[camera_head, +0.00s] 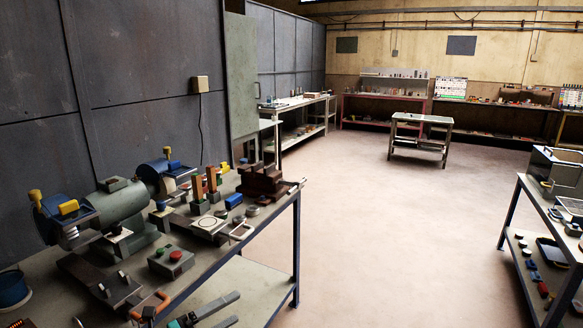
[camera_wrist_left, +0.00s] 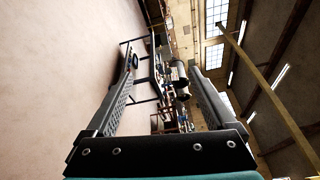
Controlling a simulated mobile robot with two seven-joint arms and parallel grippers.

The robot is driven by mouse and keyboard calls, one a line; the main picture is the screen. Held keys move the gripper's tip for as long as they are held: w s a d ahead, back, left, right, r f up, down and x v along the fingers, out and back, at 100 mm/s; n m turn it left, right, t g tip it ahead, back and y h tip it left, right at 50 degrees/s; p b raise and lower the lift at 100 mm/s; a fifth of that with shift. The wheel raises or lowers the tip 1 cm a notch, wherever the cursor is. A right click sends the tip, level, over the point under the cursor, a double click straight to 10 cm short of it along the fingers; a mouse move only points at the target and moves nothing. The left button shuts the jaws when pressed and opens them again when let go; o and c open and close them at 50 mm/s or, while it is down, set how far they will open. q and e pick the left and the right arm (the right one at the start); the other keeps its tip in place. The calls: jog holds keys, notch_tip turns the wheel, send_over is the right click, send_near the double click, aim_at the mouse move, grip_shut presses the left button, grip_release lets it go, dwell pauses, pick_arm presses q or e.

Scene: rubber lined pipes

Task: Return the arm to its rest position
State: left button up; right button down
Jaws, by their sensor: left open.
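My left gripper (camera_head: 238,307) shows at the bottom of the head view, low beside the front edge of the workbench at left. Its two grey fingers are spread apart with nothing between them. In the left wrist view the two long fingers (camera_wrist_left: 162,62) also stand apart and empty. That view is turned on its side, with the floor at left and windows and roof beams at right. My right gripper is in neither view.
The left workbench (camera_head: 270,228) carries a bench grinder (camera_head: 122,203), a red-button box (camera_head: 171,261) and several tools. A second workbench (camera_head: 517,207) stands at right. A small table (camera_head: 421,119) stands farther back. The floor (camera_head: 400,235) between the benches is clear.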

pick_arm(q)
jog(key=s+a+f+n+y+b, duration=0.1)
jog(key=s+a+f+n+y, duration=0.2)
jog(key=f+n, duration=0.5)
jog(key=s+a+f+n+g+y+b, duration=0.15)
jog(key=s+f+n+y, duration=0.35)
jog(key=f, duration=0.7)
jog(key=s+a+f+n+y, duration=0.25)
jog(key=s+f+n, duration=0.2)
jog(key=f, duration=0.45)
jog(key=s+f+n+g, duration=0.3)
jog(key=s+f, duration=0.3)
jog(key=s, duration=0.5)
jog(key=s+d+f+n+g+y+b, duration=0.1)
jog(key=s+f+n+g, duration=0.2)
jog(key=s, duration=0.9)
jog(key=s+f+n+g+y+b, duration=0.1)
jog(key=s+f+n+g, duration=0.2)
jog(key=s+f, duration=0.6)
jog(key=s, duration=0.3)
jog(key=shift+d, duration=0.3)
